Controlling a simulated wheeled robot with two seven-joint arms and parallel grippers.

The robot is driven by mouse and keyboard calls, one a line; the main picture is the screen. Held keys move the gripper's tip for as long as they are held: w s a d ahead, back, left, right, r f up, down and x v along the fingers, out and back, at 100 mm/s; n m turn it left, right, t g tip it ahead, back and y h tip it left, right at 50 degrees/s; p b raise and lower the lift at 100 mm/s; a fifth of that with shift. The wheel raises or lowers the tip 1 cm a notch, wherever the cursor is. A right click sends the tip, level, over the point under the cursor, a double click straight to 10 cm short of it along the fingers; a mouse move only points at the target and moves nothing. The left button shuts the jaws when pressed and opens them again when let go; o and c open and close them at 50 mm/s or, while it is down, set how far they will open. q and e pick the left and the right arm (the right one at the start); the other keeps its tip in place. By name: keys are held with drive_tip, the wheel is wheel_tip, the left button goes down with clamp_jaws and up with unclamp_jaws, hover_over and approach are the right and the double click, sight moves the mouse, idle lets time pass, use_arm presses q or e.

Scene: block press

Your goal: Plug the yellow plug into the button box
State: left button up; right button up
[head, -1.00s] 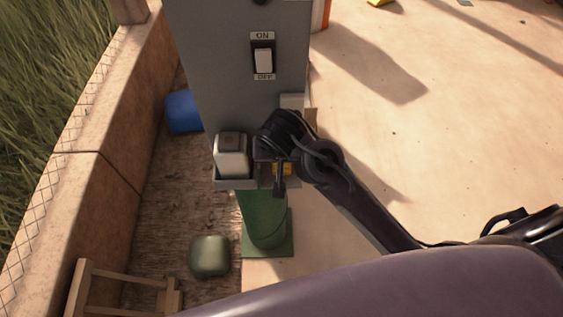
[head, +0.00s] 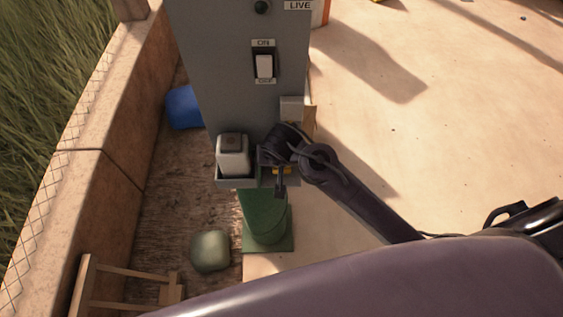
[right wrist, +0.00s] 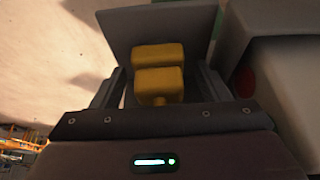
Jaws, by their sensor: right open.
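The yellow plug (head: 282,170) is mostly hidden behind my right gripper in the head view. In the right wrist view the plug (right wrist: 160,82) shows as two yellow blocks with a short stub, against a grey plate. My right gripper (head: 280,182) is open, with its fingers (right wrist: 160,92) on either side of the plug. In the right wrist view a pale box (right wrist: 285,95) with a red round patch stands close on the right. My left gripper is out of view.
A tall grey panel (head: 225,70) with an ON/OFF rocker switch (head: 264,66) and LIVE label rises behind the tray. A small pale block (head: 291,108) is on its right side. A green base (head: 266,215) stands below. A low wall (head: 95,145) runs along the left.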

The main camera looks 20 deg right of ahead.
drive_tip(key=c, duration=1)
drive_tip(key=shift+r, duration=0.1)
drive_tip(key=shift+s+r, duration=0.2)
drive_tip(key=shift+r, duration=0.15)
wheel_tip(320, 180, up, 7)
drive_tip(key=shift+f, duration=0.2)
drive_tip(key=s+a, duration=0.1)
drive_tip(key=s, duration=0.5)
drive_tip(key=s+a+b, duration=0.1)
drive_tip(key=s+a, duration=0.1)
drive_tip(key=s, duration=0.4)
drive_tip(key=s+a+b, duration=0.1)
drive_tip(key=s+a, duration=0.1)
drive_tip(key=s, duration=0.5)
drive_tip(key=shift+a+f, duration=0.2)
